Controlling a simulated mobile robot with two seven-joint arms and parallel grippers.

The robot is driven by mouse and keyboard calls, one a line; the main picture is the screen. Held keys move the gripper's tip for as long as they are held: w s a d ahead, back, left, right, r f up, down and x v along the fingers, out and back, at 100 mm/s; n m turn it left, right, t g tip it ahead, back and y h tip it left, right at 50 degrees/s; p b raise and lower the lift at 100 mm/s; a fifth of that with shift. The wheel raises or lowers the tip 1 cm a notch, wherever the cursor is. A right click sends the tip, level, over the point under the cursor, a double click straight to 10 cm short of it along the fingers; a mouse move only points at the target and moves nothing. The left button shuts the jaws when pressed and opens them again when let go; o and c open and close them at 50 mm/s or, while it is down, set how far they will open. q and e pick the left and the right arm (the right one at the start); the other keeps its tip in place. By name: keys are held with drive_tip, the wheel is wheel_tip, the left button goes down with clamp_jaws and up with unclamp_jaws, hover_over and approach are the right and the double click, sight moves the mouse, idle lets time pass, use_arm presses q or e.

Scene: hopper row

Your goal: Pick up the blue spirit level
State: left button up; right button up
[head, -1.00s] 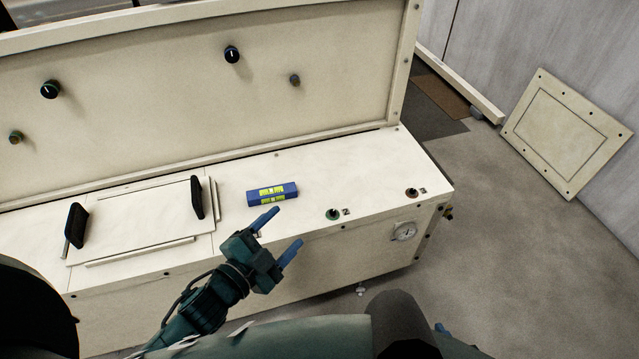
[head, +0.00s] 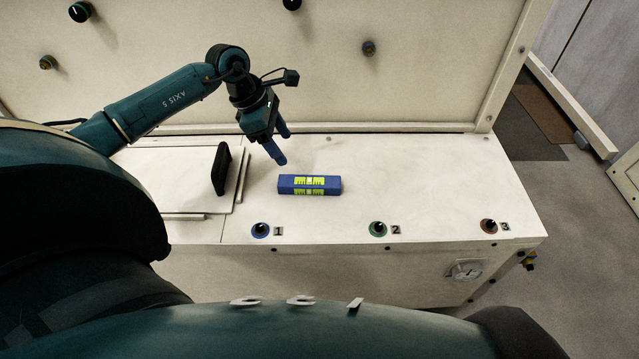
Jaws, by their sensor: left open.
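The blue spirit level (head: 286,185), a short blue bar with yellow-green vials, lies flat on the cream cabinet top (head: 420,180), its long side running left to right. My left gripper (head: 283,148) is open and empty, with its blue fingers pointing down. In the picture it is just above and behind the level's left end, apart from it. My right gripper is not in view.
A hatch panel with a black handle (head: 220,168) lies left of the level. Knobs numbered 1 (head: 260,230), 2 (head: 378,229) and 3 (head: 488,226) line the front edge. The upright back panel (head: 420,70) rises behind. The top right of the level is clear.

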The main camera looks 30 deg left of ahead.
use_arm(q)
drive_tip(key=f, duration=0.1)
hover_over(308, 181)
drive_tip(key=s+a, duration=0.1)
drive_tip(key=a, duration=0.1)
drive_tip(key=f, duration=0.6)
drive_tip(key=shift+s+a, duration=0.1)
drive_tip(key=shift+s, duration=0.1)
drive_tip(key=x, duration=0.5)
drive_tip(key=shift+w+f, duration=0.2)
drive_tip(key=c, duration=1.1)
